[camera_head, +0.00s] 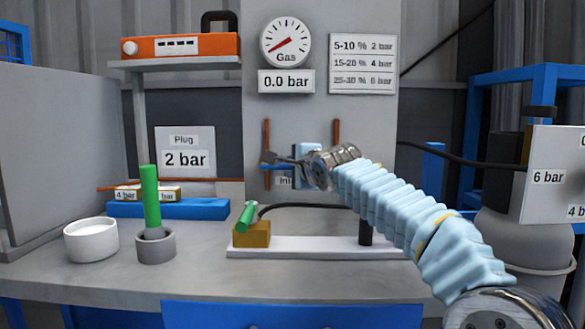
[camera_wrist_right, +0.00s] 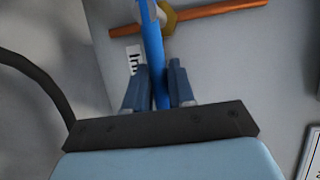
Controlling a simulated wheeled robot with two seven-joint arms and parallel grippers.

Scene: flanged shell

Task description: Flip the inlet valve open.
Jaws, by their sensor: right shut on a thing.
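The inlet valve's blue lever (camera_wrist_right: 152,45) shows in the right wrist view, crossing the copper pipe (camera_wrist_right: 218,16) at about a right angle beside a brass-coloured valve body (camera_wrist_right: 168,20). My right gripper (camera_wrist_right: 158,86) is shut on the lever, with one finger on each side of it. In the head view, my right gripper (camera_head: 279,160) is at the wall panel by the left copper pipe (camera_head: 266,140), and hides most of the valve. A partly covered label (camera_head: 284,182) below begins with "Inl". My left gripper is not in view.
The gas gauge (camera_head: 286,42) sits above a display (camera_head: 287,82) reading 0.0 bar. A second copper pipe (camera_head: 336,132) stands close on the right. Below are a white base (camera_head: 300,248) with a black hose, a grey cup (camera_head: 155,246) and a white bowl (camera_head: 91,241).

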